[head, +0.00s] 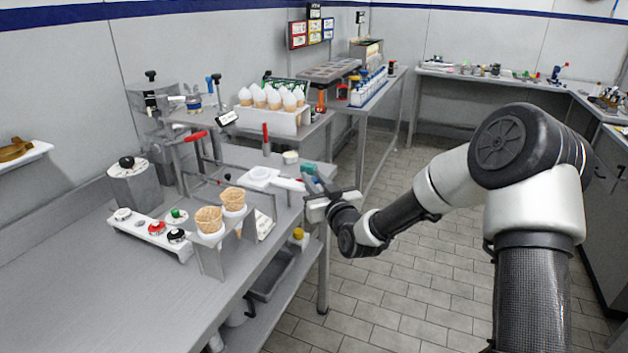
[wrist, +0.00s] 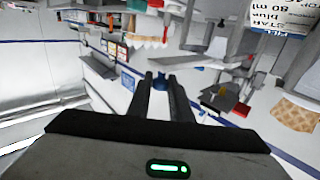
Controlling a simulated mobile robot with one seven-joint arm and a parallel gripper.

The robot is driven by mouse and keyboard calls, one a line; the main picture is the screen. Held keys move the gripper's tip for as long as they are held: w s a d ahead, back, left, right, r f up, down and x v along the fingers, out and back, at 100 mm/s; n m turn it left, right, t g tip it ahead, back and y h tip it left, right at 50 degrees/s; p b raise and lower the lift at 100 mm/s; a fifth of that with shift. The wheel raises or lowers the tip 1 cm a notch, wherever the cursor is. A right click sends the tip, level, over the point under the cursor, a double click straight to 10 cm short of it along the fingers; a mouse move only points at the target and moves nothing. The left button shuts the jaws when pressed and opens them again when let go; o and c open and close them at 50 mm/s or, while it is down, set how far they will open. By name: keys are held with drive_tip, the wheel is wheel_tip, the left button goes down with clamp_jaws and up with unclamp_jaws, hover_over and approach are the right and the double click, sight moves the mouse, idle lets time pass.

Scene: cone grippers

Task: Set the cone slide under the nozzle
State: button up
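The white cone slide (head: 262,177) appears to be the flat piece with a round recess on the steel counter, with a bar running right toward the counter's edge. My gripper (head: 308,182) is by that right end, at the edge of the counter; I cannot tell whether it touches the bar. In the wrist view my gripper's two dark fingers (wrist: 161,80) stand apart, with a small blue thing seen between the tips, apparently beyond them. I cannot clearly make out the nozzle; a steel machine with red-handled levers (head: 196,136) stands left of the slide.
Two waffle cones (head: 209,219) stand in a metal holder at the counter's front. A button panel (head: 152,232) lies left of them. A white rack of wrapped cones (head: 272,117) stands behind. A teal block (head: 308,169) is near my fingers. The tiled floor (head: 400,270) is clear.

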sight(274, 179)
clamp_jaws()
drive_tip(key=w+a+b, duration=0.1)
drive_tip(key=a+b, duration=0.1)
drive_tip(key=a, duration=0.1)
drive_tip(key=w+a+b, duration=0.1)
drive_tip(key=a+b, duration=0.1)
drive_tip(key=a, duration=0.2)
drive_tip(key=w+a+b, duration=0.2)
drive_tip(key=a, duration=0.2)
drive_tip(key=shift+f, duration=0.1)
drive_tip(key=shift+w+a, duration=0.1)
drive_tip(key=shift+a, duration=0.15)
drive_tip(key=o, duration=0.5)
unclamp_jaws()
drive_tip(key=p+v, duration=0.1)
drive_tip(key=v, duration=1.6)
drive_tip(key=shift+s+d, duration=0.15)
drive_tip(key=shift+s, duration=0.1)
